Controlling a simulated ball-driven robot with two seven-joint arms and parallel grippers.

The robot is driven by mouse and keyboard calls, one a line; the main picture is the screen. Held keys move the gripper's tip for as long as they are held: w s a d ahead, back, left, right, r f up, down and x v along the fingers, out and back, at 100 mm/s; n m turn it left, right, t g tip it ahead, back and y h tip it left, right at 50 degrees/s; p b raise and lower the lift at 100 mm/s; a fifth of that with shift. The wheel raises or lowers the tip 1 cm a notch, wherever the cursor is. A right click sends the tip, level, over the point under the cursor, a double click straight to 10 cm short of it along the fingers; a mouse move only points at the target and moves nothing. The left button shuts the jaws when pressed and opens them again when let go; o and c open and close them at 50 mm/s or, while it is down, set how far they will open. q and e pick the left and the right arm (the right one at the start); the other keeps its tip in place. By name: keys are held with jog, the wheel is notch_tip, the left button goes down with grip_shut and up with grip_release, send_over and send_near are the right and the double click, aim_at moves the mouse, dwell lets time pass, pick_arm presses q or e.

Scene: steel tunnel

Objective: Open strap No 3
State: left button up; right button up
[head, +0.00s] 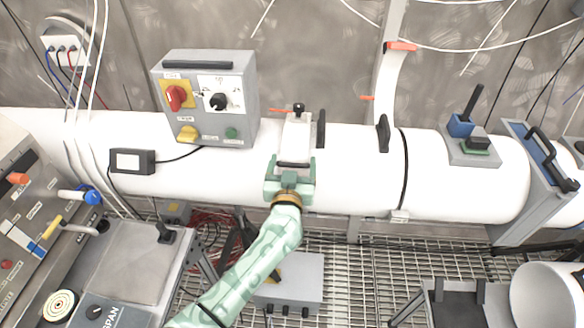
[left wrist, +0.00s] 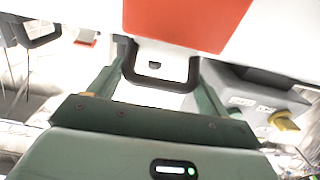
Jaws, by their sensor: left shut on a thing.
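A white strap (head: 297,135) lies over the large white pipe (head: 350,165), with a small black knob (head: 298,108) at its top. I cannot read a number on it. My left gripper (head: 291,170) is at the strap's lower front end. In the left wrist view its two green fingers (left wrist: 160,88) are at either side of a black loop handle (left wrist: 160,82) and are shut on it. A large orange-red piece (left wrist: 190,18) is just beyond the handle. A second white strap (head: 388,85) stands up off the pipe, with a red end (head: 401,46). My right gripper is not in view.
A grey control box (head: 206,98) with red, black and yellow knobs is left of the strap. Black handles (head: 321,128) (head: 383,133) stick up from the pipe. A blue-and-black clamp (head: 465,125) is further right. Metal grating lies below.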

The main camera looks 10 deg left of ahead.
pick_arm(q)
jog(key=w+r+p, duration=0.1)
jog(key=r+p, duration=0.1)
jog(key=w+r+p, duration=0.2)
jog(key=r, duration=0.1)
jog(key=w+r+p, duration=0.1)
jog(key=r+p, duration=0.1)
jog(key=r, duration=0.1)
jog(key=shift+w+r, duration=0.2)
jog(key=shift+w, duration=0.2)
jog(key=w+r+p, duration=0.2)
jog(key=w+r, duration=0.2)
jog(key=w, duration=0.1)
jog(key=shift+w+r, duration=0.15)
jog(key=shift+w, duration=0.15)
